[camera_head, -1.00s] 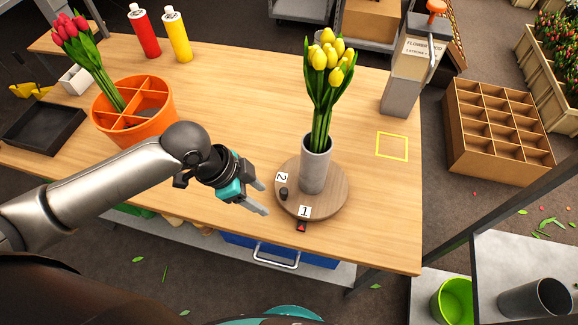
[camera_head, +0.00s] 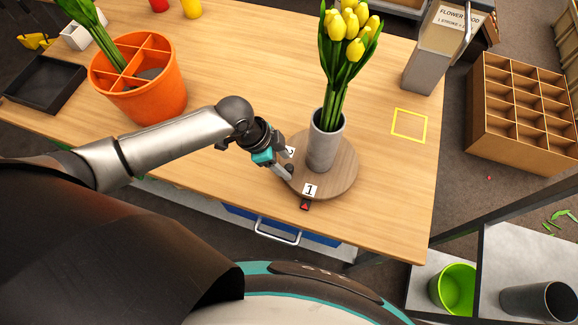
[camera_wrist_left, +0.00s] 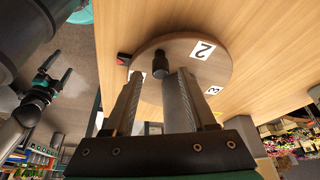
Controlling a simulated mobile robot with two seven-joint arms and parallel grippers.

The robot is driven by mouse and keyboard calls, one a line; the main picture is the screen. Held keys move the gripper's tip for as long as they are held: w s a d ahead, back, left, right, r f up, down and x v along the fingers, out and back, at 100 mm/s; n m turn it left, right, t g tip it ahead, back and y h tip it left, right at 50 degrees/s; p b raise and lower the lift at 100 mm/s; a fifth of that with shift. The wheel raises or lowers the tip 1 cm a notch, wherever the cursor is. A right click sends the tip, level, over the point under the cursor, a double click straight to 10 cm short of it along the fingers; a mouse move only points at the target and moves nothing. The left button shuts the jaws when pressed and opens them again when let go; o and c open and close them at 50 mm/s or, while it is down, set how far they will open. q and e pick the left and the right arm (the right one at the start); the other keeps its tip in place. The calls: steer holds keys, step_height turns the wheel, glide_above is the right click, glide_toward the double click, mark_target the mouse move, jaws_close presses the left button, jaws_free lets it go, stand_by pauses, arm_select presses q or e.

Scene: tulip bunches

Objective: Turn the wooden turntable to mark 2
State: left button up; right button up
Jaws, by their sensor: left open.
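The round wooden turntable (camera_head: 343,184) sits near the table's front edge with a grey vase of yellow tulips (camera_head: 324,148) upright on it. Label 1 (camera_head: 309,191) is beside the red pointer (camera_head: 305,205). Label 2 (camera_head: 290,152) is partly hidden by my left gripper (camera_head: 285,171); it shows clearly in the left wrist view (camera_wrist_left: 203,49), with label 3 (camera_wrist_left: 213,90) farther round. My left gripper is open at the turntable's left rim. The dark peg (camera_wrist_left: 160,63) stands between the lines of its fingers, near the tips; contact is unclear. My right gripper (camera_wrist_left: 62,70) appears open, away from the table.
An orange divided pot (camera_head: 140,85) and a black tray (camera_head: 45,84) stand at the left. A yellow square outline (camera_head: 409,123) marks bare table to the right. A grey flower-food dispenser (camera_head: 428,62) stands behind it.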

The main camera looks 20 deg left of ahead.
mark_target(288, 167)
arm_select(q)
steer(key=shift+x, duration=1.8)
steer(key=shift+c, duration=0.4)
jaws_close()
